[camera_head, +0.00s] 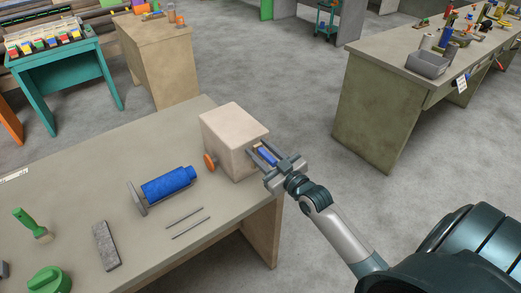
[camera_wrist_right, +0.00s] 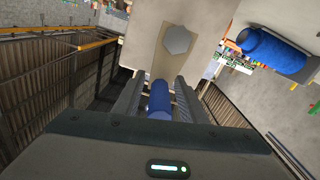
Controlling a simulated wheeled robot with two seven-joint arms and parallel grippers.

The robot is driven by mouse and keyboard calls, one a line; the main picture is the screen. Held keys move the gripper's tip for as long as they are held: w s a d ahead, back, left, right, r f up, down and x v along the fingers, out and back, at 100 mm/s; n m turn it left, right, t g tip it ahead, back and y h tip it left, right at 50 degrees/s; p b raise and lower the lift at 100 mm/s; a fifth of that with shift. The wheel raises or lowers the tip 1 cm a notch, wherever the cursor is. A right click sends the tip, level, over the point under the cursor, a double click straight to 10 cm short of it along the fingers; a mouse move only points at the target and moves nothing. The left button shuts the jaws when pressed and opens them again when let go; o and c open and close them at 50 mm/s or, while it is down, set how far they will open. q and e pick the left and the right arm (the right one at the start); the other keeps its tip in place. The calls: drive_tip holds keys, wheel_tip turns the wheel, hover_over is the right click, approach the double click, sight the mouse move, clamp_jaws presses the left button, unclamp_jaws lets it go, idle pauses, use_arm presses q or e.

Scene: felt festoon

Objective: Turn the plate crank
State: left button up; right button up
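A beige box (camera_head: 228,127) stands at the right end of the workbench. In the right wrist view a tan crank plate (camera_wrist_right: 160,62) with a grey hexagonal hub (camera_wrist_right: 178,40) is on the box's face (camera_wrist_right: 150,25). The crank's blue handle (camera_wrist_right: 159,98) sticks out from the plate; it also shows in the head view (camera_head: 267,155). My right gripper (camera_head: 262,154) is at the box's right side, with its fingers on either side of the handle. In the right wrist view gaps show between the fingers (camera_wrist_right: 158,88) and the handle. My left gripper is out of view.
A blue cylinder with a grey end plate (camera_head: 168,184) lies on the workbench (camera_head: 75,185). Two thin rods (camera_head: 187,222), a grey block (camera_head: 106,245) and a green-handled brush (camera_head: 30,224) lie nearby. An orange knob (camera_head: 211,162) is at the box's left. Open floor (camera_head: 300,105) lies beyond.

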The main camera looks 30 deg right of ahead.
clamp_jaws()
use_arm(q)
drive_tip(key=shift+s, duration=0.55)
use_arm(e)
drive_tip(key=shift+d+m, duration=0.2)
drive_tip(key=shift+m, duration=0.2)
